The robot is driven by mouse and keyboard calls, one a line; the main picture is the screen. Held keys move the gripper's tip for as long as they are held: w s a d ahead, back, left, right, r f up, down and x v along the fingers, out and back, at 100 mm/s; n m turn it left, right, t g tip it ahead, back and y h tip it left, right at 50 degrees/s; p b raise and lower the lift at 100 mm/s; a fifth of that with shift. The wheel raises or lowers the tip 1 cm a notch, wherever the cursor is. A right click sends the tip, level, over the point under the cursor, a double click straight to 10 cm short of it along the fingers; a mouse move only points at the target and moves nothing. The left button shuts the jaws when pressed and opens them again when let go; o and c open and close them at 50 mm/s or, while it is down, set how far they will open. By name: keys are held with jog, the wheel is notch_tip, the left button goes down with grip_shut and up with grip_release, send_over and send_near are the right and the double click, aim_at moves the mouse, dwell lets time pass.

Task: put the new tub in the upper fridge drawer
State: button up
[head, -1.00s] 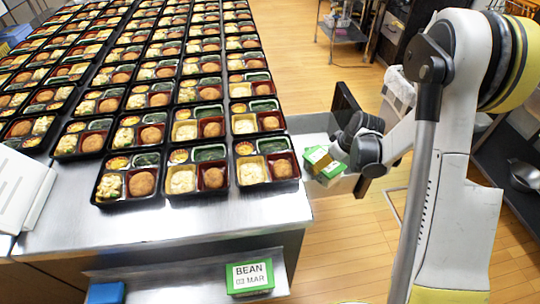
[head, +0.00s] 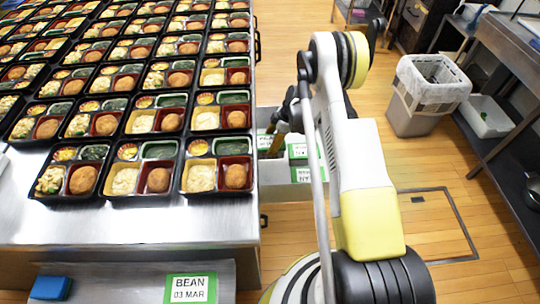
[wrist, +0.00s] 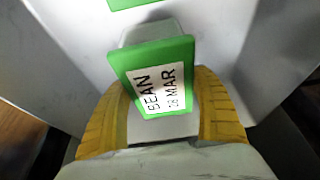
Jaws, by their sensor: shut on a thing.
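In the wrist view my gripper (wrist: 161,88) has its yellow fingers on either side of a pale tub with a green lid (wrist: 185,57). Its label reads BEAN and MAR; the day is not clear. Grey walls surround it and another green lid (wrist: 132,2) shows at the top edge. In the head view my gripper (head: 280,130) is down at an open drawer (head: 274,177) on the counter's right side; my arm partly hides it. Green-lidded tubs (head: 300,150) show in the drawer. A BEAN 03 MAR tub (head: 190,290) lies on the front shelf.
Bento trays (head: 217,176) cover the steel counter (head: 130,222). A blue block (head: 51,288) lies on the front shelf.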

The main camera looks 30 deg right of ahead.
notch_tip(320, 180, down, 7)
jog(key=shift+r+b, duration=0.15)
jog(key=shift+b, duration=1.05)
jog(key=shift+r, duration=0.1)
jog(key=o, duration=1.5)
jog(key=shift+c, duration=0.2)
